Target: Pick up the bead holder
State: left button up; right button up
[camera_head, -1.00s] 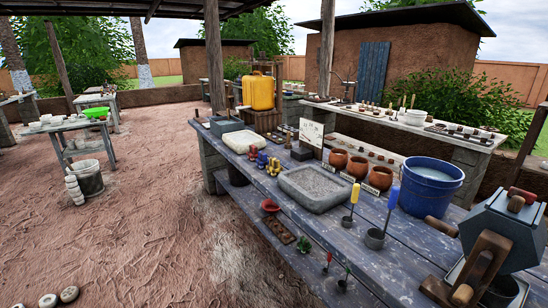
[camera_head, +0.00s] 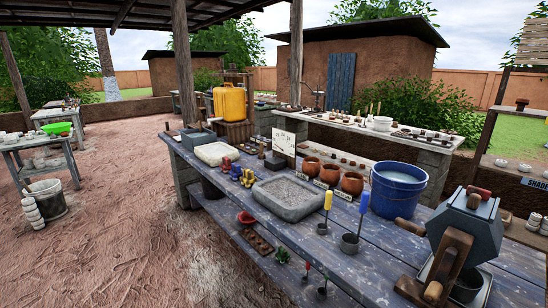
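No object can be surely told as the bead holder. On the long blue-grey table (camera_head: 330,250), a yellow-handled tool (camera_head: 327,201) and a blue-handled tool (camera_head: 363,206) stand upright in small dark cups. Small red, yellow and blue pieces (camera_head: 240,174) sit near the table's left edge. Below that edge are a red bowl (camera_head: 245,217), a brown slotted block (camera_head: 258,243) and small red- and green-topped items (camera_head: 283,257). Neither of my grippers is in view.
A grey stone tray (camera_head: 288,214), several clay pots (camera_head: 329,175), a blue bucket (camera_head: 397,190) and a hexagonal drum (camera_head: 466,232) with wooden handles crowd the table. A yellow jerrycan (camera_head: 229,103) stands behind. Open dirt floor (camera_head: 130,215) lies to the left.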

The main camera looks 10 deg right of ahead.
aim_at(235, 172)
jog(key=i+j+z, duration=0.15)
jog(key=i+z, duration=0.2)
jog(key=z, duration=0.15)
jog(key=i+j+z, duration=0.25)
jog(key=z, duration=0.2)
